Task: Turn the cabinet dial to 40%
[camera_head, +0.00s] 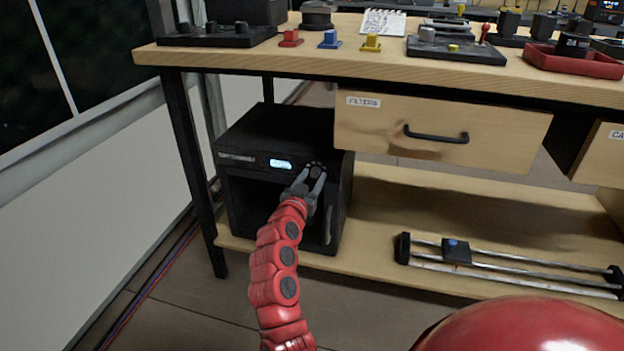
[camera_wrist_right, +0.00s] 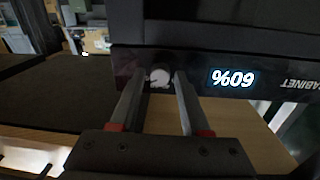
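The black cabinet (camera_head: 280,128) stands on the low shelf under the left part of the bench. Its front panel carries a lit display (camera_head: 281,164) and a round dial (camera_head: 315,170) just right of it. In the right wrist view, which is upside down, the display (camera_wrist_right: 232,78) reads 60% and the dial (camera_wrist_right: 159,77) shows a pale face. My right gripper (camera_head: 312,174) is at the panel, one finger on each side of the dial. Whether the fingers press on it is unclear. My left gripper is not in view.
A drawer labelled FILTERS (camera_head: 440,125) with a black handle hangs right of the cabinet, under the bench top. A rail slider (camera_head: 510,262) lies on the shelf at right. Small devices and colored blocks crowd the bench top (camera_head: 370,56).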

